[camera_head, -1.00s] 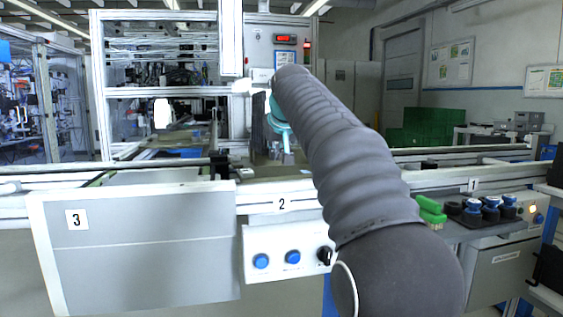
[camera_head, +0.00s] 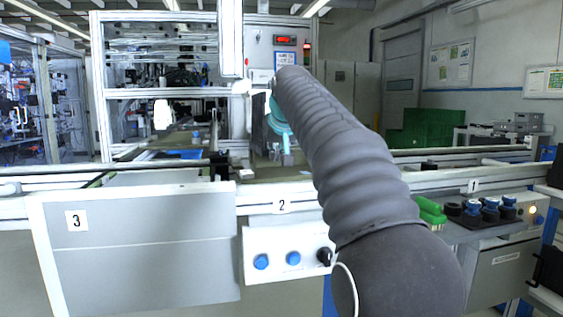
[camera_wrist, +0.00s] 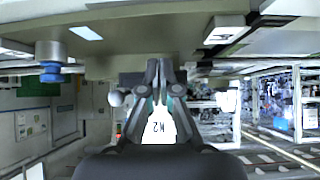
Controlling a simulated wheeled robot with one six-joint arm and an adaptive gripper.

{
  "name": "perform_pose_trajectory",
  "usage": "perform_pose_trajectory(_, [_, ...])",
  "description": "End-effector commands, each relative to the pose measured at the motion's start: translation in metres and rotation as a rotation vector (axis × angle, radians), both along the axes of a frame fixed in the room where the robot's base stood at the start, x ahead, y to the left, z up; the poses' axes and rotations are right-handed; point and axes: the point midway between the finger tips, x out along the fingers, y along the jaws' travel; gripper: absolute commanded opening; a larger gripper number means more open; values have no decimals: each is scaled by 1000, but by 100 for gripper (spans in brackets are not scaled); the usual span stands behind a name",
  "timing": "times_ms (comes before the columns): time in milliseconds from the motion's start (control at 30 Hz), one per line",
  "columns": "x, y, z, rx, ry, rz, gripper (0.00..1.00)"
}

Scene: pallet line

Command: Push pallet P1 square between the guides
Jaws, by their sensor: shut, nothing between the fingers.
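I cannot make out pallet P1 in either view; my arm hides part of the line behind it. In the head view, the teal wrist and narrow fingers of my gripper (camera_head: 287,150) show left of my grey sleeved arm, over the line behind label 2. In the wrist view, which looks upside down, the dark fingers of my gripper (camera_wrist: 163,66) are together with nothing held between the tips. Their tips lie against a grey-brown surface (camera_wrist: 130,66) in the picture; contact cannot be told. I cannot identify the guides clearly.
A conveyor rail (camera_head: 455,181) runs across the front. A black block (camera_head: 219,165) stands on the line at left. A green brush (camera_head: 431,212) and blue-topped parts (camera_head: 490,208) sit at right. A control box (camera_head: 290,255) hangs below label 2.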

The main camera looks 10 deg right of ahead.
Motion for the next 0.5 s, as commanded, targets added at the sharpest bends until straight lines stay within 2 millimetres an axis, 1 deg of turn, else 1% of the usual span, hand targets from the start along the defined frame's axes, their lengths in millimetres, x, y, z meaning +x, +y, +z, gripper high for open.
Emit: perform_pose_trajectory(500, [4,0,1,0,0,0,0])
